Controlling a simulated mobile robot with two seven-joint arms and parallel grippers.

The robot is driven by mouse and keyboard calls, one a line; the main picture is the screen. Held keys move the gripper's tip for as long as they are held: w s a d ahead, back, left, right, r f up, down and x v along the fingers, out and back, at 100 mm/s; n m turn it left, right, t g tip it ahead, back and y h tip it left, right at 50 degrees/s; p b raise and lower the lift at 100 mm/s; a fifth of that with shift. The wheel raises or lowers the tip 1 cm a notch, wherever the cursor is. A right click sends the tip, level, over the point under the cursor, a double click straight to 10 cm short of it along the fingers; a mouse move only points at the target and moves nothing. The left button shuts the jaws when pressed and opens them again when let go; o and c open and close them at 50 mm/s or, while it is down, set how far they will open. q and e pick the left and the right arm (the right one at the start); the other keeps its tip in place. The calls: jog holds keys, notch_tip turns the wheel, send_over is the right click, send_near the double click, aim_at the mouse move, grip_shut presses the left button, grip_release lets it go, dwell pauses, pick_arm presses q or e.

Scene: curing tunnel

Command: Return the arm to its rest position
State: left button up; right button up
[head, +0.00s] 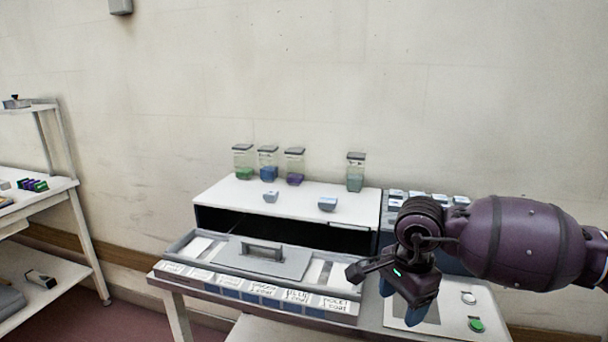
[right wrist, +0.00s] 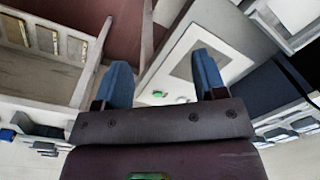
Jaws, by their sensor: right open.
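My right arm (head: 520,240) comes in from the right and is purple. Its right gripper (head: 404,302) hangs pointing down over the right part of the bench, near the white panel with buttons. In the right wrist view the two blue fingers of the gripper (right wrist: 162,75) stand wide apart with nothing between them. My left gripper is not in view.
A white-topped tunnel (head: 290,197) carries several jars and two small blocks. Before it lies a tray (head: 173,269) with a handled grey lid (head: 262,260) and labelled slots. A green button (head: 476,325) is at the right. A shelf (head: 50,193) stands left.

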jog(key=s+a+r+m+t+y, duration=0.1)
jog(key=s+a+r+m+y, duration=0.2)
jog(key=a+r+m+y, duration=1.35)
jog(key=w+d+f+m+t+h, duration=0.1)
jog(key=w+d+f+m+t, duration=0.15)
jog(key=f+m+t, duration=0.6)
jog(key=w+d+f+m+t+h, duration=0.15)
jog(key=d+m+t, duration=0.35)
jog(key=m, duration=0.8)
jog(key=s+d+f+m+t+h, duration=0.2)
jog(key=d+f+m+h, duration=0.5)
jog(key=f+m, duration=0.4)
jog(key=s+d+f+m+g+h, duration=0.3)
jog(key=s+d+f, duration=0.3)
jog(key=s+f, duration=0.5)
jog(key=s+d+f+m+g+h, duration=0.3)
jog(key=s+d+f+m+h, duration=0.1)
jog(key=s+f, duration=0.7)
jog(key=s+d+m+p, duration=0.1)
jog(key=s, duration=0.2)
jog(key=shift+s+d+f+m, duration=0.25)
jog(key=shift+d+f+m, duration=0.05)
jog(key=shift+d+f, duration=0.1)
jog(key=shift+o, duration=0.4)
